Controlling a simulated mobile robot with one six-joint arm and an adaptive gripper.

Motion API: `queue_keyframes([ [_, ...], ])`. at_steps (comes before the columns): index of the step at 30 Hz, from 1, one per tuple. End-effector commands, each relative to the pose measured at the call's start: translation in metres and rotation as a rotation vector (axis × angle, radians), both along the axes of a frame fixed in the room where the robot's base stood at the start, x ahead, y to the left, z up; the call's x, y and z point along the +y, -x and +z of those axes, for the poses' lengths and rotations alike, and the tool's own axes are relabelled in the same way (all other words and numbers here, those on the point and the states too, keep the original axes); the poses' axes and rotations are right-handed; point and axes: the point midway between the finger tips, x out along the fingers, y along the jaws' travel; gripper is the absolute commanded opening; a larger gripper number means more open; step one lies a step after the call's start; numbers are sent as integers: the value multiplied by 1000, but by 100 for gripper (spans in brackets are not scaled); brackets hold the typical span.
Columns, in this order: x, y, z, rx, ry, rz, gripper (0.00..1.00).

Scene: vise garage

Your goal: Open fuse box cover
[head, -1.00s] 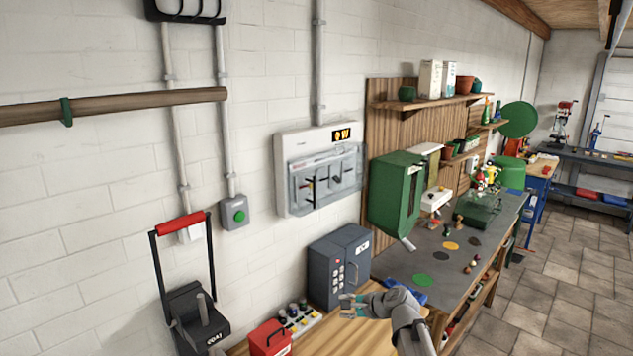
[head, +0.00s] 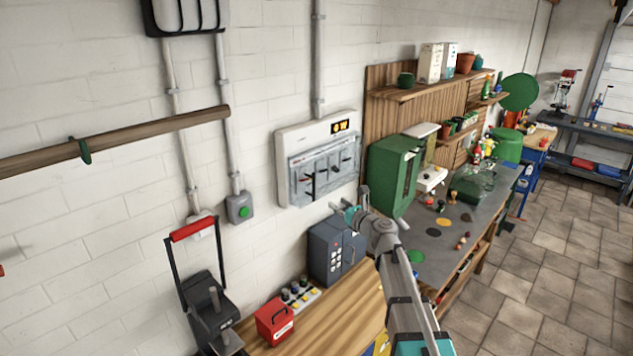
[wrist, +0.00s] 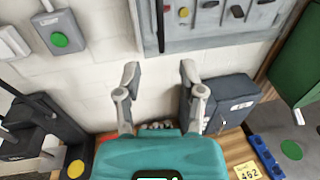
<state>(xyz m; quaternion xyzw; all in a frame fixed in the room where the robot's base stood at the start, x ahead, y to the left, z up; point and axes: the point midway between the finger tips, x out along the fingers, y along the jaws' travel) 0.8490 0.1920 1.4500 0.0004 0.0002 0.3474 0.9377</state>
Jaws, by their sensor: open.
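The fuse box (head: 290,140) is a white box on the wall with a small yellow display at its top right. Its clear cover (head: 325,168) is shut over dark switches. In the wrist view the lower part of the fuse box (wrist: 222,42) shows at the top, above my gripper. My gripper (wrist: 158,72) is open and empty, its two fingers pointing up towards the wall under the box. In the head view my gripper (head: 343,210) is just below the cover's lower right, apart from it as far as I can tell.
A dark grey safe (head: 325,250) stands on the wooden bench (head: 345,305) below the fuse box. A green cabinet (head: 393,175) is close on the right. A grey box with a green button (head: 240,207) is on the wall at left. A red box (head: 274,322) sits at the bench's front.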

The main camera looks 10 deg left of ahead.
Motion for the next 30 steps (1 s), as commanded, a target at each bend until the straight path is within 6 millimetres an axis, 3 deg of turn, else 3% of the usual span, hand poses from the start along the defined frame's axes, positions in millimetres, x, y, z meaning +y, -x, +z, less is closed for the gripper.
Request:
queue_keyframes([
  [17, 6, -7, 0, 0, 0, 1, 51],
  [30, 43, -51, 0, -1, 1, 2, 51],
])
